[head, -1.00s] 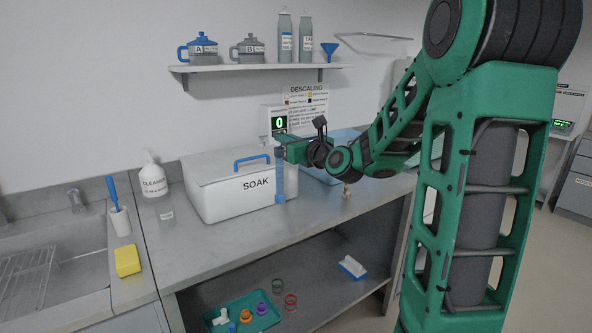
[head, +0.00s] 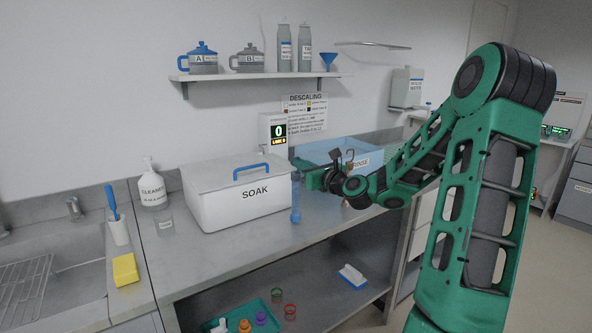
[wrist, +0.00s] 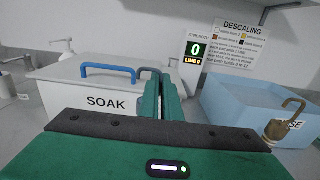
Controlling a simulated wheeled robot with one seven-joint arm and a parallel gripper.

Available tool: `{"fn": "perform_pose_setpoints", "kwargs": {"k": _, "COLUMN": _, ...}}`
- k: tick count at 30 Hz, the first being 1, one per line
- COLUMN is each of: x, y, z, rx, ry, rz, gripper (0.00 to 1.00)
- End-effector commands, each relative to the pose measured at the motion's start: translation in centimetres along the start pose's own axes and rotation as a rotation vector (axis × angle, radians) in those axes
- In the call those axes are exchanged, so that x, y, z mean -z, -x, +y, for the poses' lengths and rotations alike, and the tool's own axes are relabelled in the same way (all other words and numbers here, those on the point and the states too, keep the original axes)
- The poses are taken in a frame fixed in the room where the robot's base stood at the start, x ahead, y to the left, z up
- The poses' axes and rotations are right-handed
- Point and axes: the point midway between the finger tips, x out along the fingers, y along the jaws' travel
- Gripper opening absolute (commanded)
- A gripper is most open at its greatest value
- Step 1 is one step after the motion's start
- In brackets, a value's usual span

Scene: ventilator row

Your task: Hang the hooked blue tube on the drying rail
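The blue tube (head: 295,203) is upright at the front right corner of the white SOAK box, above the counter. My gripper (head: 303,178) is shut on its upper part. A thin grey rail (head: 373,44) is fixed to the wall at upper right, beside the shelf and well above my gripper. It looks empty.
The SOAK box (head: 240,200) has its lid on. The blue RINSE bin (head: 325,152) stands behind my gripper. A brass-coloured hooked object (wrist: 282,125) stands near it. The wall shelf (head: 255,76) holds jugs and bottles.

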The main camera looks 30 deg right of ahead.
Motion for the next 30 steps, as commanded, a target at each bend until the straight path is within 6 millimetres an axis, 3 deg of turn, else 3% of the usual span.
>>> {"fn": "perform_pose_setpoints", "kwargs": {"k": 3, "x": 0.83, "y": 0.00, "z": 0.07, "rx": -0.001, "ry": -0.002, "rz": 0.001, "gripper": 0.00}}
{"fn": "perform_pose_setpoints", "kwargs": {"k": 13, "x": 0.98, "y": -0.04, "z": 0.15, "rx": -0.002, "ry": 0.001, "rz": 0.000, "gripper": 0.00}}
{"fn": "perform_pose_setpoints", "kwargs": {"k": 16, "x": 0.98, "y": -0.04, "z": 0.18, "rx": -0.002, "ry": 0.001, "rz": -0.001, "gripper": 0.23}}
{"fn": "perform_pose_setpoints", "kwargs": {"k": 30, "x": 1.32, "y": 0.47, "z": 0.17, "rx": -0.001, "ry": 0.000, "rz": 0.001, "gripper": 0.23}}
